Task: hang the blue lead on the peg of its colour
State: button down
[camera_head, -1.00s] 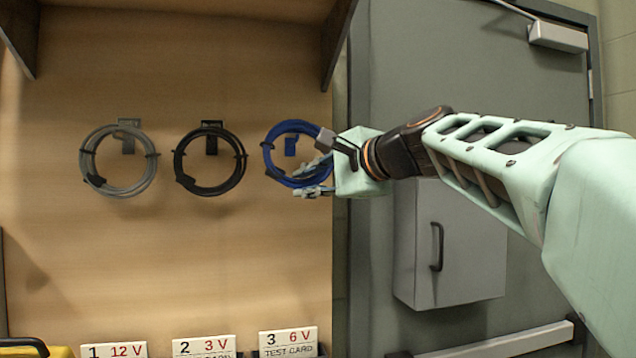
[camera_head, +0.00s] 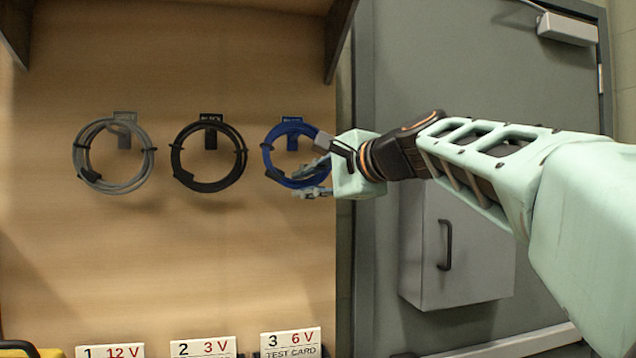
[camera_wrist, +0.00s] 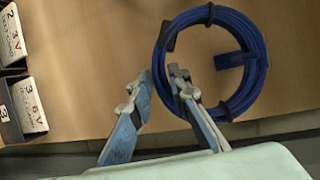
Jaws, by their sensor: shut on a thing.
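The blue lead (camera_head: 268,160) is a coiled ring in front of the wooden board, with the blue peg (camera_head: 292,143) showing inside its upper part. In the wrist view the blue lead (camera_wrist: 256,88) surrounds the blue peg (camera_wrist: 230,61), which reaches the ring's right side there. Whether the peg bears the coil's weight I cannot tell. My gripper (camera_head: 310,180) is at the coil's lower right, shut on its rim; in the wrist view my gripper (camera_wrist: 160,80) has a finger on either side of the rim.
A grey lead (camera_head: 82,160) and a black lead (camera_head: 176,160) hang on pegs to the left. Numbered test cards (camera_head: 291,342) stand below. A grey door with a grey box (camera_head: 470,260) is at the right. The board below the leads is clear.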

dwell(0.3)
jog(key=c, duration=1.7)
grip_release()
jog(key=shift+c, duration=0.2)
